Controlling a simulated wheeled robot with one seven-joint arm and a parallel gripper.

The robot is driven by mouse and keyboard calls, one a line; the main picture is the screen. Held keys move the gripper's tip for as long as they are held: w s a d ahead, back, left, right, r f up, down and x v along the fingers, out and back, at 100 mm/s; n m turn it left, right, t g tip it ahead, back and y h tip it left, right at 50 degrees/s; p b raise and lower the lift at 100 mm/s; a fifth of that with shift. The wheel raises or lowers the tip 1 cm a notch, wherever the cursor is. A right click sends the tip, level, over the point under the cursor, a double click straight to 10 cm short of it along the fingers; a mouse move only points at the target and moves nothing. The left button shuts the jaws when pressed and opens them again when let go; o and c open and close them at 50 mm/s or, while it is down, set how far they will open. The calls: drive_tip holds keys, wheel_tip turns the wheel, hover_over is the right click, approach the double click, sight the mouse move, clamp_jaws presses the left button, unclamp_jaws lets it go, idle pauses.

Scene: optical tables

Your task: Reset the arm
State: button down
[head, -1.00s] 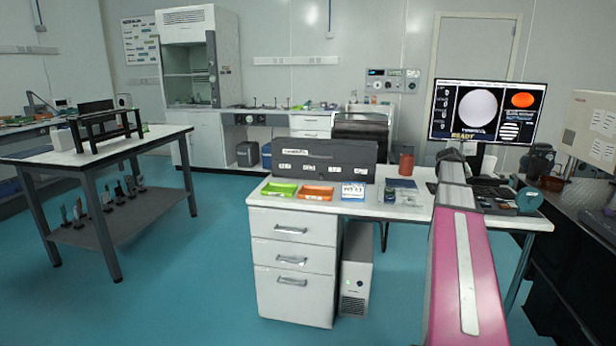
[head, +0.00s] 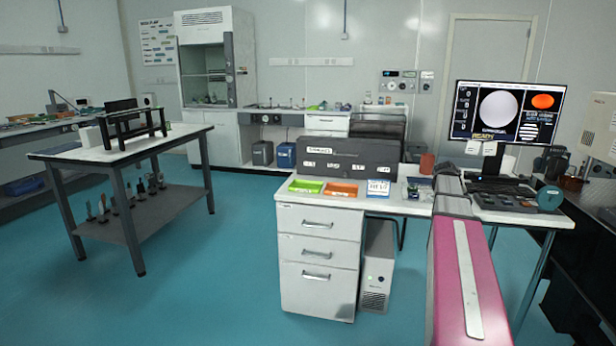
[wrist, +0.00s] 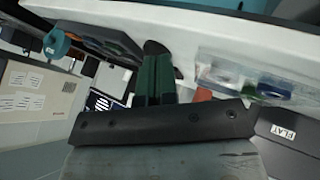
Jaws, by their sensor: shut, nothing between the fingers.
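My arm (head: 462,270), pink with a grey strip, reaches forward from the bottom of the head view over the right part of the white desk (head: 320,222). My gripper (wrist: 156,48) shows in the wrist view as two dark green fingers with dark tips, lying together with nothing between them. In the head view the gripper itself cannot be made out at the far end of the arm. The white desk surface (wrist: 225,35) lies behind the fingers in the wrist view.
On the desk are a green tray (head: 306,186), an orange tray (head: 342,190), a dark labelled box (head: 345,158), a red-brown cup (head: 427,163) and a monitor (head: 505,113). A side table (head: 75,153) stands left. The blue floor (head: 215,270) between is clear.

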drive_tip(key=s+a+f+n+g+y, duration=0.15)
drive_tip(key=s+a+f, duration=0.25)
drive_tip(key=a+f, duration=0.45)
drive_tip(key=s+a+f+y, duration=0.2)
drive_tip(key=s+a+f, duration=0.3)
drive_tip(key=a, duration=0.6)
drive_tip(key=s+a+f+g+y, duration=0.1)
drive_tip(key=s+a+f, duration=0.5)
drive_tip(key=a, duration=0.3)
drive_tip(key=s+a+f+n+g+y, duration=0.1)
drive_tip(key=s+a+f+y, duration=0.1)
drive_tip(key=s+a+f, duration=0.4)
drive_tip(key=s+a, duration=0.3)
drive_tip(key=shift+s+a+f+g, duration=0.15)
drive_tip(key=shift+a+f+g, duration=0.15)
drive_tip(key=shift+f+g, duration=0.05)
drive_tip(key=shift+n+y, duration=0.25)
